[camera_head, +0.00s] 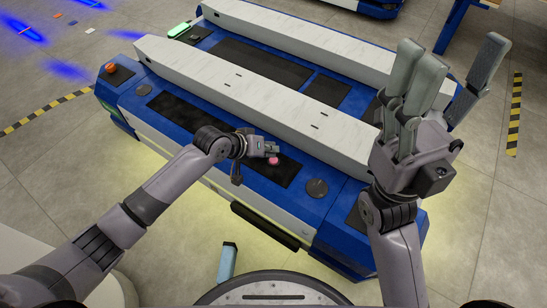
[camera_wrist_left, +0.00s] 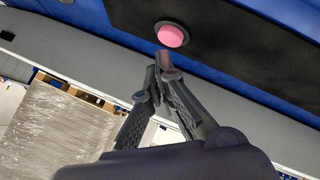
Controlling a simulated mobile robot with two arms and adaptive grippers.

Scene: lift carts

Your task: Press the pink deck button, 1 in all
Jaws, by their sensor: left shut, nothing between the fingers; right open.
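The pink button (camera_head: 273,160) sits on the black panel (camera_head: 285,172) of the blue and white lift cart (camera_head: 130,95). In the left wrist view the pink button (camera_wrist_left: 172,36) is a round cap in a dark ring. My left gripper (camera_head: 270,149) is shut and empty, its fingertips close to the button. In the left wrist view its fingertips (camera_wrist_left: 161,62) are just below the button with a small visible gap; I cannot tell the exact distance. My right gripper (camera_head: 450,62) is open and empty, raised in front of the cart's right end.
Two long white beams (camera_head: 240,85) run along the cart's top, behind the button. An orange-red knob (camera_head: 111,68) is at the cart's left corner. A dark round disc (camera_head: 317,187) lies right of the button. Yellow-black floor strips (camera_head: 514,115) lie to the sides.

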